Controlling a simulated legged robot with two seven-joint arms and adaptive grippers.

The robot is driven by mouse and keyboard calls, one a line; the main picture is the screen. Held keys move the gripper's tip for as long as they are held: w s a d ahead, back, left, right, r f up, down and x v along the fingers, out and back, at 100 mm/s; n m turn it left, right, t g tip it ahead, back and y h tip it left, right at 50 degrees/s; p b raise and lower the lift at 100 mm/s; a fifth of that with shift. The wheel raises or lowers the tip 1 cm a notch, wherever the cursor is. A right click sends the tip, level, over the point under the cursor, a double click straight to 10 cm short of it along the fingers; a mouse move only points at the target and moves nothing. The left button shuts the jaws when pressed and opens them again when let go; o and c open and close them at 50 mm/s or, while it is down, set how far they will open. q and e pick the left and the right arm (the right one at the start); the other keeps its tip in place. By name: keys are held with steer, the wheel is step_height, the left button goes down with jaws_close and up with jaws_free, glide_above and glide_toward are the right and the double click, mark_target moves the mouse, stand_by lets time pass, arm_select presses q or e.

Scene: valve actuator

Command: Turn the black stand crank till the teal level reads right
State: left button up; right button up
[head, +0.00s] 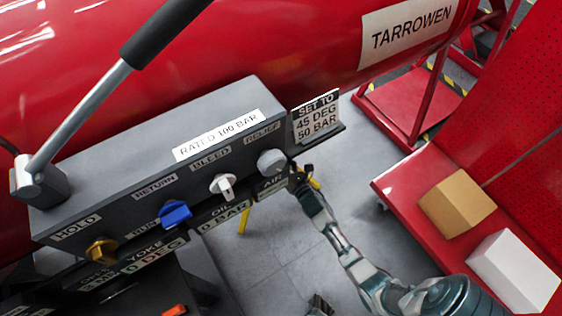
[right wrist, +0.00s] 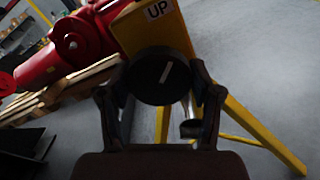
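The yellow stand (right wrist: 146,32), labelled UP, fills the upper middle of the right wrist view. On its face is a round black crank hub (right wrist: 161,80) with a pale slanted mark. My right gripper (right wrist: 163,88) has one finger against each side of this hub and looks shut on it. No teal level is visible. My left gripper is not in view.
The grey valve panel (head: 160,165) with several knobs and a long lever (head: 90,110) stands left. A sign (head: 317,118) reads 45 DEG, 50 BAR. A tan box (head: 457,204) and a white box (head: 515,270) sit on a red bench (head: 410,185). Floor is open between.

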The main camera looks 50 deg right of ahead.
steer(key=shift+a, duration=0.1)
steer(key=c, duration=0.4)
